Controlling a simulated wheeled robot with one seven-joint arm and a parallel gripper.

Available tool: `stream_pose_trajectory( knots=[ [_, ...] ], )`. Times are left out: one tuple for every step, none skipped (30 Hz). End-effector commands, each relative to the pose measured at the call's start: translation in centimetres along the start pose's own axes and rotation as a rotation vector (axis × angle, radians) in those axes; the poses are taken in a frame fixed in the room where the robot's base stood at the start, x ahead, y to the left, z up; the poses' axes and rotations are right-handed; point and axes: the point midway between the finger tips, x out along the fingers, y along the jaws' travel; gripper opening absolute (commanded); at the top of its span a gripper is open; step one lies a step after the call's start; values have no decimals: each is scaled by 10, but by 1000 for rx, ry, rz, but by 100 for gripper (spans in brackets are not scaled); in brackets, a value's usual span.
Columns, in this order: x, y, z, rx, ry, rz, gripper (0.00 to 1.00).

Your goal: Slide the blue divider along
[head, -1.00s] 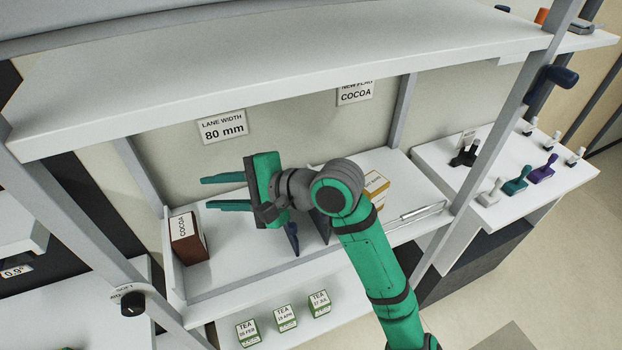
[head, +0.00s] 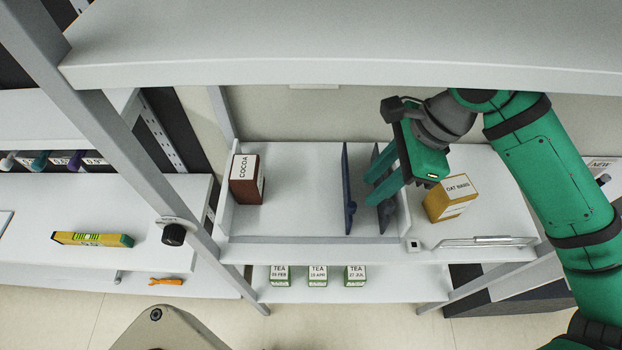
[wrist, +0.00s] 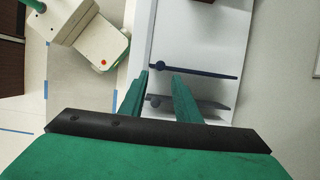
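The blue divider (head: 348,195) stands upright across the shelf tray, with a small round knob at its front edge. It also shows in the wrist view (wrist: 200,70), just beyond my fingertips. A second, greyer divider (head: 385,222) stands to its right; it shows in the wrist view (wrist: 212,104) passing behind my fingers. My gripper (head: 369,188) comes in from the right over the second divider, fingers pointing left towards the blue divider. In the wrist view my gripper (wrist: 160,78) is open, with an empty gap between the fingertips, which appear just short of the blue divider.
A brown cocoa box (head: 246,180) stands at the tray's left end, with free tray floor before the blue divider. An oat bars box (head: 450,198) stands at right. The upper shelf (head: 350,50) overhangs. Several tea boxes (head: 318,275) sit below.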

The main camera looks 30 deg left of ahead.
Motion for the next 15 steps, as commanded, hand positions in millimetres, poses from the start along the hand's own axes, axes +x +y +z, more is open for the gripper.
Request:
stream_pose_trajectory(
  knots=[
    [0,0,0,0,-1,0,30],
    [1,0,0,-1,-1,-1,30],
    [2,0,0,-1,-1,-1,30],
    [3,0,0,-1,-2,-1,30],
    [4,0,0,-1,-2,0,30],
    [6,0,0,-1,-2,0,30],
    [9,0,0,-1,-3,0,30],
    [11,0,0,-1,-3,0,30],
    [15,0,0,-2,-3,-1,30],
    [19,0,0,-2,-2,-2,30],
    [22,0,1,-2,-3,-1,30],
    [28,0,1,-3,-3,0,30],
    [31,0,0,-2,-3,-1,30],
    [35,0,0,-2,-3,-1,30],
    [40,0,0,-2,-3,-1,30]
  ],
)
